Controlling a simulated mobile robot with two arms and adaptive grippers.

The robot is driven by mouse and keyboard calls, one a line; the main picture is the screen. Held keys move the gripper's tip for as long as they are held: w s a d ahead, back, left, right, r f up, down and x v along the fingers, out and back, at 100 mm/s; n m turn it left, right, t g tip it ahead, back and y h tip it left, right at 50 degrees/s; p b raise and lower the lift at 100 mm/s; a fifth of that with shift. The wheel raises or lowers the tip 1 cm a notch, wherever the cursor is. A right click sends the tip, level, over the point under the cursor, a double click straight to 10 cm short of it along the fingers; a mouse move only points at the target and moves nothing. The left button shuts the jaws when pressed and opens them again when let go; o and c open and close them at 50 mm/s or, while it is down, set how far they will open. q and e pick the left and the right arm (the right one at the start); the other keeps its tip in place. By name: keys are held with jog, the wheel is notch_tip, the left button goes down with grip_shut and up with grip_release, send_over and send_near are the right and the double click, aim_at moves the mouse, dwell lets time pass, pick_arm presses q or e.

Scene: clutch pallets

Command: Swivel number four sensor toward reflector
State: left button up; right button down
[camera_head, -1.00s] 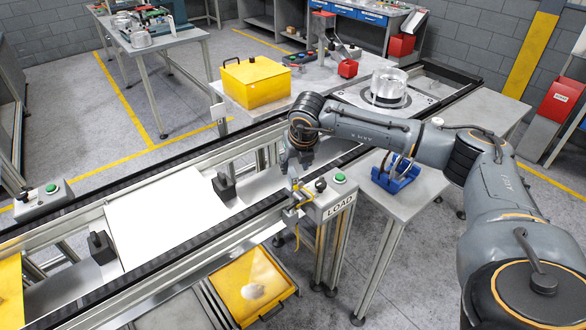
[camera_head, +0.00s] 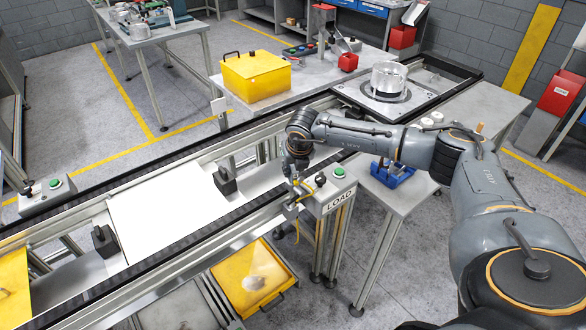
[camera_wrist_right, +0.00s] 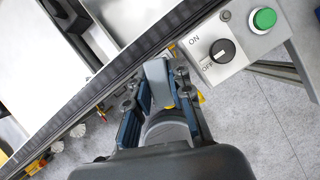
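My right gripper (camera_head: 298,180) reaches down at the near conveyor rail, beside the LOAD post. In the right wrist view, its two fingers (camera_wrist_right: 160,92) flank a small grey block (camera_wrist_right: 157,80), which looks like the sensor, and appear to touch it on both sides. In the head view the sensor is mostly hidden by the gripper; a bracket (camera_head: 291,210) with a yellow cable shows below. Its number cannot be read. My left gripper is not in view.
The LOAD control box (camera_head: 335,190), with a black knob and green button, stands close right of the gripper. A white panel (camera_head: 170,210) lies between the rails, with black blocks (camera_head: 225,181) by it. A blue fixture (camera_head: 390,172) sits on a side table.

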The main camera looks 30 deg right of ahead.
jog(key=shift+f+b, duration=0.15)
jog(key=shift+b, duration=0.25)
jog(key=n+b, duration=0.2)
jog(key=b, duration=0.1)
jog(key=shift+d+f+n+y, duration=0.1)
jog(key=shift+d+n+y, duration=0.1)
jog(key=shift+n+y, duration=0.15)
jog(key=shift+n+y+b, duration=0.35)
jog(key=shift+n+b, duration=0.2)
jog(key=shift+b, duration=0.05)
jog(key=shift+r+n, duration=0.25)
jog(key=shift+n, duration=0.05)
jog(key=c, duration=1.2)
grip_release()
